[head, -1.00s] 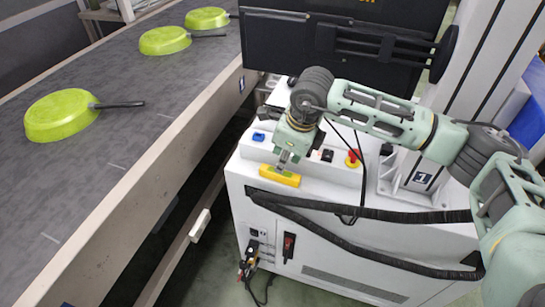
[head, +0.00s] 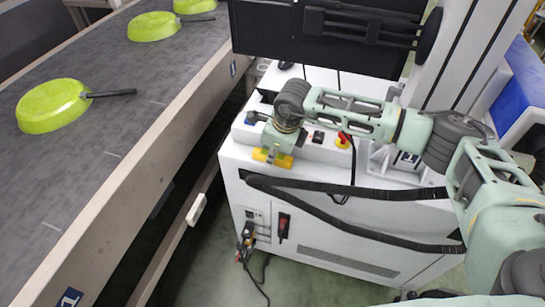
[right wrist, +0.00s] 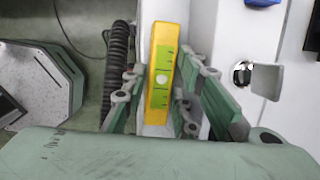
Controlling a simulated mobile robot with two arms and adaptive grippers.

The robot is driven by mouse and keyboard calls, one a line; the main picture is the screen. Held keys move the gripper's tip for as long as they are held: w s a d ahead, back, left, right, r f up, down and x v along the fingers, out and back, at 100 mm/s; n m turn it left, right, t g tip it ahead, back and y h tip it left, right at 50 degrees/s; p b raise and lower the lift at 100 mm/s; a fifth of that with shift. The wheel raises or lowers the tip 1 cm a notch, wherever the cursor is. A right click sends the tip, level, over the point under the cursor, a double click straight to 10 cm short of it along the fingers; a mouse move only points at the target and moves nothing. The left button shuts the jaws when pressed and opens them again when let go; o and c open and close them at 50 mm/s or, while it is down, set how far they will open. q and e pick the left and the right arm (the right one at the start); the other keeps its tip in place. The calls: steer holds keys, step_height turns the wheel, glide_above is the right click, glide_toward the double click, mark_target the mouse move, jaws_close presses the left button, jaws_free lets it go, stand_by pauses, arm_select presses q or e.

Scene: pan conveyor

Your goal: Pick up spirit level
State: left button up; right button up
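The yellow spirit level (head: 285,161) lies on the front ledge of the white cabinet, partly hidden by my right gripper (head: 274,151). In the right wrist view, the yellow level with its green face (right wrist: 160,92) runs lengthwise between the fingers of my right gripper (right wrist: 167,72). One finger is on each side of it. The right finger is close to its edge, and a small gap shows on the left. The fingers look open around it; contact is not clear. My left gripper is not in view.
The white cabinet (head: 340,235) carries a black monitor (head: 320,40), a red-and-yellow button (head: 343,140) and a blue item (head: 251,118). Black hoses cross its front. A conveyor (head: 110,125) with green pans (head: 52,105) runs along the left.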

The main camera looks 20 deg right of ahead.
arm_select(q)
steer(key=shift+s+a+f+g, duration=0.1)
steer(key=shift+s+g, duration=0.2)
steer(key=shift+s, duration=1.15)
arm_select(e)
steer(key=shift+r, duration=0.1)
jaws_close()
